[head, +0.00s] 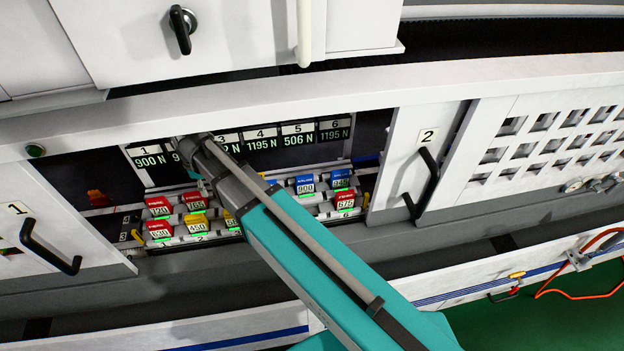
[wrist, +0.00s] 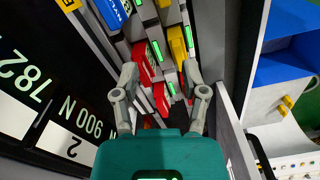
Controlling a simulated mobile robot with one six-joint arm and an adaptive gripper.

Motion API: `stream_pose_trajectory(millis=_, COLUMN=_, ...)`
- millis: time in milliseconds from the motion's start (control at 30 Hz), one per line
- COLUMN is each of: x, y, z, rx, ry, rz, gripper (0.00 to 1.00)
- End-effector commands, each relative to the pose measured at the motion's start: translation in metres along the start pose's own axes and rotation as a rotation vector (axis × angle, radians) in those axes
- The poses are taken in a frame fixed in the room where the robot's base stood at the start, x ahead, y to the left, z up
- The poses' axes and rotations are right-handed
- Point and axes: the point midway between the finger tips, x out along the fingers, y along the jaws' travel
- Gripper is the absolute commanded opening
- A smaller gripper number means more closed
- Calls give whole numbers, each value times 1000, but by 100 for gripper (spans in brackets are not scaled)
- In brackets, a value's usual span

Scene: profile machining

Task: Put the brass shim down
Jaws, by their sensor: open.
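My gripper (wrist: 160,74) is open, its two fingers spread apart over a row of colored blocks in the wrist view. Nothing shows between the fingertips. In the head view my gripper (head: 196,150) reaches into the machine's recess, in front of the display, and its fingers are mostly hidden by the arm. I cannot make out a brass shim in either view. Below the fingers in the wrist view are red blocks (wrist: 143,62) and a yellow block (wrist: 178,42), seated in grey holders.
The force display (head: 262,142) stands behind the blocks. Blue blocks (head: 305,184) and another red block (head: 346,199) sit right of the arm. Panel doors with black handles, door 1 (head: 30,225) and door 2 (head: 425,150), flank the recess. A blue bin (wrist: 275,70) is at the right.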

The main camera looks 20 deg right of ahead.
Motion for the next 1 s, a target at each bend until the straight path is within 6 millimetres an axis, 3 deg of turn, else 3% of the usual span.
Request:
stream_pose_trajectory(millis=33, x=0, y=5, z=21, rx=66, ry=0, rz=0, gripper=56)
stream_pose_trajectory(millis=333, x=0, y=32, z=123, rx=472, ry=1, rz=2, gripper=56)
stream_pose_trajectory(millis=700, x=0, y=39, z=241, rx=968, ry=2, rz=4, gripper=56)
stream_pose_trajectory(millis=833, x=0, y=36, z=272, rx=1106, ry=3, rz=4, gripper=56)
stream_pose_trajectory(millis=1000, x=0, y=34, z=293, rx=1210, ry=3, rz=4, gripper=56)
